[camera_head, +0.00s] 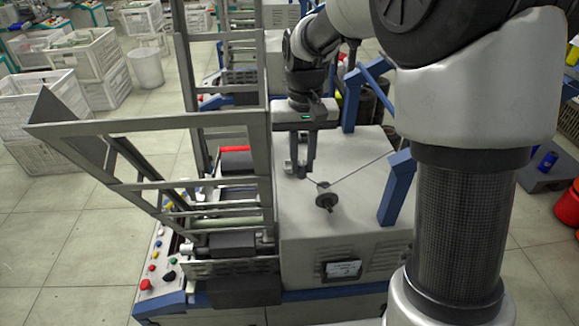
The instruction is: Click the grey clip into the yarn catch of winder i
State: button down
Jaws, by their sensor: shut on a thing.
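My gripper (300,172) points down above the grey housing of the winder (365,225), near its left edge. It is shut on a small grey piece at its fingertips, which looks like the grey clip; its outline is hard to separate from the fingers. A thin dark line of yarn (313,182) runs from the fingertips to a grey disc on a short spindle (327,199). It then shows again from the disc up to the right, to the blue post. I cannot pick out the yarn catch clearly.
A slanted grey frame (150,128) stands just left of my gripper, above rollers (232,243) and a button panel (152,260). Blue posts (395,190) rise at the housing's right. White crates (40,105) stand at the far left. The housing top right of the gripper is mostly clear.

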jog(key=shift+w+r, duration=0.15)
jog(key=shift+w, duration=0.05)
jog(key=w+a+r+p, duration=0.1)
jog(key=w+r+p, duration=0.1)
jog(key=w+p, duration=0.75)
jog(key=shift+w+a+f+b, duration=0.1)
jog(key=shift+w+f+b, duration=0.4)
jog(key=shift+f+b, duration=0.55)
jog(key=shift+w+a+f+b, duration=0.1)
jog(key=shift+w+f+b, duration=0.45)
jog(key=shift+f+b, duration=0.5)
jog(key=shift+w+f+b, duration=0.5)
jog(key=shift+f+b, duration=0.35)
jog(key=shift+f, duration=0.4)
jog(key=shift+f, duration=0.2)
jog(key=shift+f+b, duration=1.15)
jog(key=shift+f, duration=0.7)
jog(key=c, duration=1.5)
grip_release()
jog(key=shift+c, duration=0.2)
jog(key=shift+r, duration=0.15)
